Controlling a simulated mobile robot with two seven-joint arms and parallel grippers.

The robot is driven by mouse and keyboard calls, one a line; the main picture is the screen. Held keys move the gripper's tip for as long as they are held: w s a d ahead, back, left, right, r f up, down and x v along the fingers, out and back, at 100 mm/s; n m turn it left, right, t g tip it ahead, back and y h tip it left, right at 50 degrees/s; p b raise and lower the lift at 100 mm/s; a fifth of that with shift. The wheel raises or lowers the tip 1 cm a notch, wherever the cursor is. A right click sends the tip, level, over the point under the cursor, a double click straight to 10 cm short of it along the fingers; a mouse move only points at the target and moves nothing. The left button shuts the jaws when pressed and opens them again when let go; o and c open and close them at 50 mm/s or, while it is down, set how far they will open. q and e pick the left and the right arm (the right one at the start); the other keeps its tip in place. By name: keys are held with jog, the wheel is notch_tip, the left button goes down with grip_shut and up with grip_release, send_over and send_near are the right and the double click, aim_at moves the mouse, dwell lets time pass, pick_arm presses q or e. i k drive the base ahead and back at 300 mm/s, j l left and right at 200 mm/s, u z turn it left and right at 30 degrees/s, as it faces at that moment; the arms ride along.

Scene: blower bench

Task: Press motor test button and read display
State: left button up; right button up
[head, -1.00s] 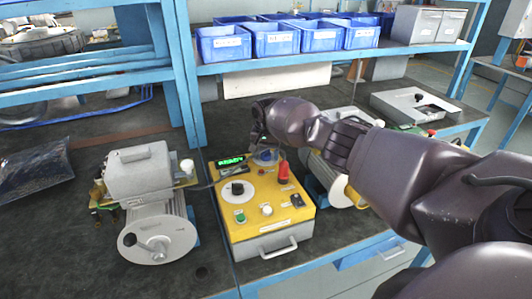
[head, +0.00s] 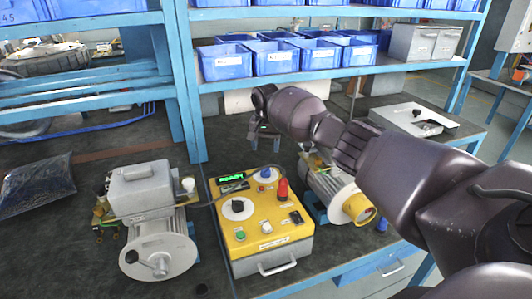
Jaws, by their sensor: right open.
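The yellow test box (head: 255,246) stands on the bench in the middle of the head view. Its small display (head: 232,178) is lit green, but the characters are too small to read. The top panel carries a black knob (head: 237,206), a green button (head: 240,236), a white button (head: 266,228), a red upright part (head: 283,189), a black switch (head: 296,217) and a blue part (head: 265,173). My right gripper (head: 264,148) is open and empty, fingers pointing down, above and behind the box's far edge, apart from it. My left gripper is not in view.
A grey motor unit (head: 150,225) stands left of the box; another motor (head: 325,188), partly behind my right arm, stands to its right. Blue bins (head: 275,62) fill the shelf behind. A dark bag (head: 38,185) lies far left. A grey tray (head: 405,118) lies at right.

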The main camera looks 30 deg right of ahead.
aim_at(241, 235)
jog(key=k+j, duration=0.8)
jog(key=j, duration=0.1)
